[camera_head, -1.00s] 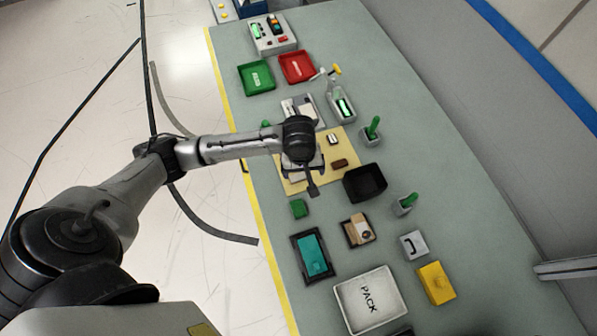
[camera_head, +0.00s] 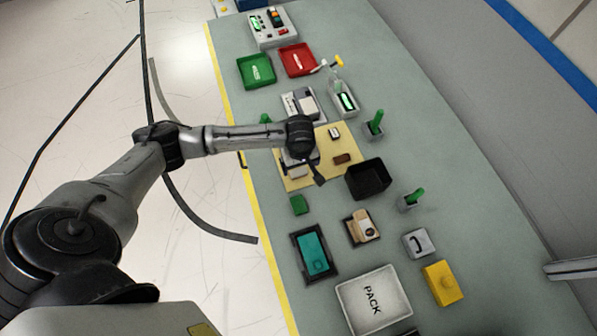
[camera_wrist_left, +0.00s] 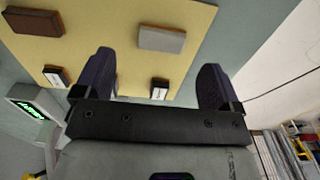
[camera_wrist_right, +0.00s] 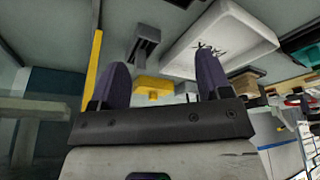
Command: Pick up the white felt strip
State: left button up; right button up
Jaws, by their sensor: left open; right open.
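A pale grey-white block with a brown edge (camera_wrist_left: 162,39), which looks like the white felt strip, lies flat on the yellow mat (camera_wrist_left: 110,40) in the left wrist view. I cannot pick it out for sure in the head view, where my left arm covers part of the mat (camera_head: 318,172). My left gripper (camera_wrist_left: 157,72) is open and empty above the mat, with the pale block ahead between its finger directions, apart from it. My right gripper (camera_wrist_right: 160,72) is open and empty in its own wrist view; it does not show in the head view.
A brown block (camera_wrist_left: 34,21) and two small white-labelled pieces (camera_wrist_left: 56,76) (camera_wrist_left: 160,88) share the mat. A black bin (camera_head: 368,180) stands beside it. Green (camera_head: 256,71) and red (camera_head: 297,60) trays lie beyond. A white PACK tray (camera_head: 373,298) is nearer.

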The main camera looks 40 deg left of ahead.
aim_at(298, 172)
pick_arm(q)
jog(key=shift+a+f, duration=0.15)
jog(key=shift+f, duration=2.4)
jog(key=c, duration=1)
